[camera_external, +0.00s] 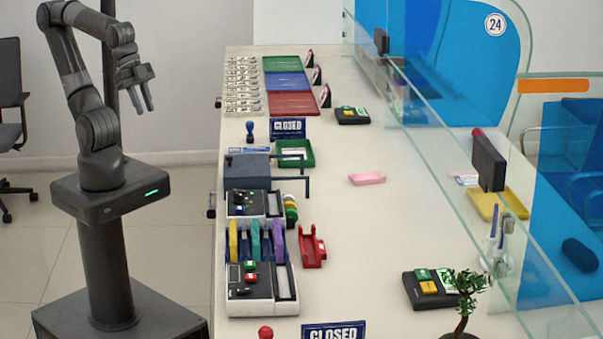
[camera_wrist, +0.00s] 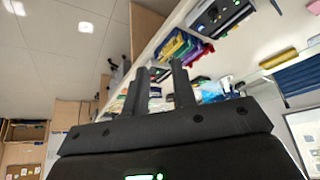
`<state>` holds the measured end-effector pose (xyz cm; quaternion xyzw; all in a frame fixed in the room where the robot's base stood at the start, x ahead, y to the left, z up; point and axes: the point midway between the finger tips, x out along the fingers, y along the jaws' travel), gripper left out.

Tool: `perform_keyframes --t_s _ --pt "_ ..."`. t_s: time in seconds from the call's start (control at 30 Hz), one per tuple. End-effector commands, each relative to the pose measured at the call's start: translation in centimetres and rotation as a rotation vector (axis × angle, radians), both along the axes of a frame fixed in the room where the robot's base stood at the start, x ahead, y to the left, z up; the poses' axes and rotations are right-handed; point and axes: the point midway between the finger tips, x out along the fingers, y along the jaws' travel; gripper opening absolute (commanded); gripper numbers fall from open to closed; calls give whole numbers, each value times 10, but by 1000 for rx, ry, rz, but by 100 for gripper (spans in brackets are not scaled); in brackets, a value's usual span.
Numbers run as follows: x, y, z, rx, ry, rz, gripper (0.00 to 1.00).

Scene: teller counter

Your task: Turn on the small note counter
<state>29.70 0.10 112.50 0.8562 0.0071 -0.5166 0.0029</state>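Two note-counter-like machines stand on the left side of the counter. The nearer one (camera_external: 262,306) is white with a dark panel, a small display, and red and green buttons. The farther one (camera_external: 237,210) is similar, with a dark panel, and sits against a blue-grey box. I cannot tell for sure which is the small note counter. One such machine (camera_wrist: 222,16) shows at the top of the wrist view, with a small green spot. My gripper (camera_external: 145,104) is raised left of the counter, well away from both machines. Its two fingers (camera_wrist: 160,88) are apart, with nothing between them.
Coloured upright holders (camera_external: 254,242) stand between the machines, with a red dispenser (camera_external: 312,246) beside them. A closed sign (camera_external: 333,331) and a red-topped stamp (camera_external: 265,333) are in front. A glass screen (camera_external: 440,150) runs along the right. The counter's middle (camera_external: 365,235) is mostly clear.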

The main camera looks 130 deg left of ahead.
Motion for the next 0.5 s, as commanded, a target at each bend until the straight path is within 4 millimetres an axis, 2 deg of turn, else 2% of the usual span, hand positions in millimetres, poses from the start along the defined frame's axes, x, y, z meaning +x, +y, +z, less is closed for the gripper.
perform_keyframes --t_s 0.03,0.17,0.3,0.5 --pt "6 0 2 1 9 9 21" --pt "28 1 10 8 29 51 10" --pt "59 0 19 20 52 111 0" --pt "106 -3 27 43 69 198 0"
